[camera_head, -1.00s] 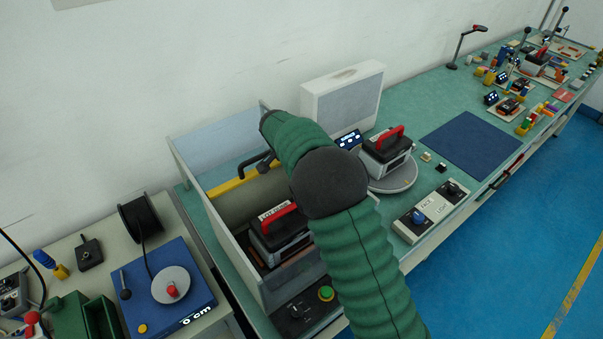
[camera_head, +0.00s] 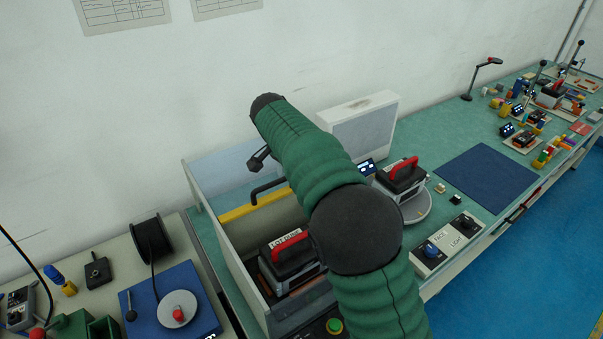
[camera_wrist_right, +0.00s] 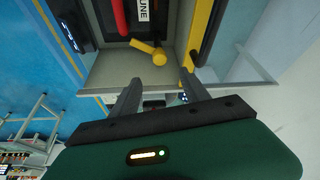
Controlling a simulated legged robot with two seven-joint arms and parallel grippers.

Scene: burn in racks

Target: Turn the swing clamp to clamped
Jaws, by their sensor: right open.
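In the right wrist view a short yellow lever with a round end (camera_wrist_right: 150,50), which looks like the swing clamp, sits at the near side of the bay beside the red-handled unit. I do not make it out in the head view. My right gripper (camera_wrist_right: 158,86) is open and empty, its two dark fingers pointing toward the lever but apart from it. In the head view my right gripper (camera_head: 258,160) shows partly, above the open-topped bay. The red-handled unit (camera_head: 290,255) sits inside the bay, partly hidden by my arm. My left gripper is not in view.
A yellow bar (camera_head: 238,213) with a black bent handle crosses the bay, whose clear panel (camera_head: 225,175) stands at the back. A white box (camera_head: 360,125), a second red-handled unit (camera_head: 402,178) on a round plate, and a switch box (camera_head: 445,245) stand right. The blue mat (camera_head: 487,177) is clear.

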